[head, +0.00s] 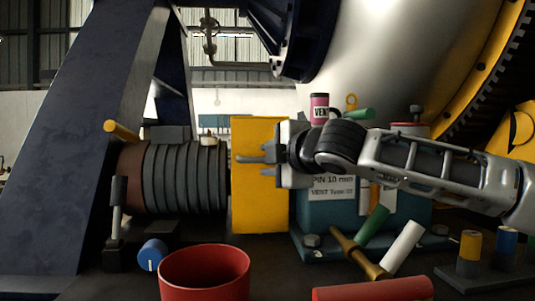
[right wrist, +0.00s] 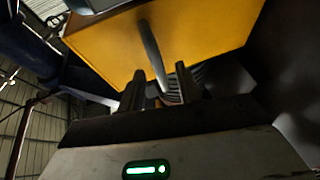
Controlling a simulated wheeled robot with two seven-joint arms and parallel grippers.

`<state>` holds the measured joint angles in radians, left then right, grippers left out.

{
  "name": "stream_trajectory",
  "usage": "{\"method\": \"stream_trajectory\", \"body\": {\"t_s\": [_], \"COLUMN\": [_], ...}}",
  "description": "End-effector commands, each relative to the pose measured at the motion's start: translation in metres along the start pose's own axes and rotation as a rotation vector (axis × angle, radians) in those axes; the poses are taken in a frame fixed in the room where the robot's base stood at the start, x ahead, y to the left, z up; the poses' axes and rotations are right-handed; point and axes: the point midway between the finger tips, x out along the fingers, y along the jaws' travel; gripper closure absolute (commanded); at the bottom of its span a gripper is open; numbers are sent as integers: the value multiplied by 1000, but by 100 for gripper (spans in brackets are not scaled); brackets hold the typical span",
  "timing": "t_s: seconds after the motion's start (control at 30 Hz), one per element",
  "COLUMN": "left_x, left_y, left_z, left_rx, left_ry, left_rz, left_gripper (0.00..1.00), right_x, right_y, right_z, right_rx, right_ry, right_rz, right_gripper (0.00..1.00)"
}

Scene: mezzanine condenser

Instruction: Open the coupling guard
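The coupling guard is a yellow box (head: 258,212) in the middle of the head view, between the ribbed dark motor and the teal block. It appears closed. My right gripper (head: 262,153) comes in from the right and lies across the guard's front face. In the right wrist view the guard (right wrist: 190,35) fills the top, with a grey bar handle (right wrist: 152,50) running down towards the gap between my right fingertips (right wrist: 160,82). The fingers are apart; I cannot tell whether they touch the handle. My left gripper is out of view.
A red bucket (head: 205,274) stands in front. A blue-capped cylinder (head: 152,254) lies left of it. The teal block (head: 313,228) carries a label. Coloured cylinders (head: 402,247) and a red bar (head: 373,290) lie at front right. A pink VENT can (head: 319,109) stands behind my wrist.

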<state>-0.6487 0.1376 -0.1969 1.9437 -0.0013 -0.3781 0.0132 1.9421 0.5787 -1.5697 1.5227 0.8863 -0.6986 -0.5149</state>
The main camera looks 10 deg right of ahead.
Motion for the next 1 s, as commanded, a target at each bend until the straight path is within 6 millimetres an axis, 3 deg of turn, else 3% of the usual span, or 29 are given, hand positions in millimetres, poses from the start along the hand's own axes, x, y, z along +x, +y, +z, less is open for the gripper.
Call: {"method": "stream_trajectory", "body": {"t_s": [0.13,0.43,0.57,1.0], "left_x": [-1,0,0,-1], "left_y": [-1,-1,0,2], "left_z": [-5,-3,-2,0], "left_rx": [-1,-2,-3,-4], "left_ry": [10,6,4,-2], "left_rz": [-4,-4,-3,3], "left_gripper": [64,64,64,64], "right_x": [10,12,12,7], "right_y": [0,0,0,8], "right_z": [0,0,0,-2], "right_rx": [0,0,0,12], "right_ry": [0,0,0,1], "right_rz": [0,0,0,-25], "right_gripper": [66,66,100,100]}}
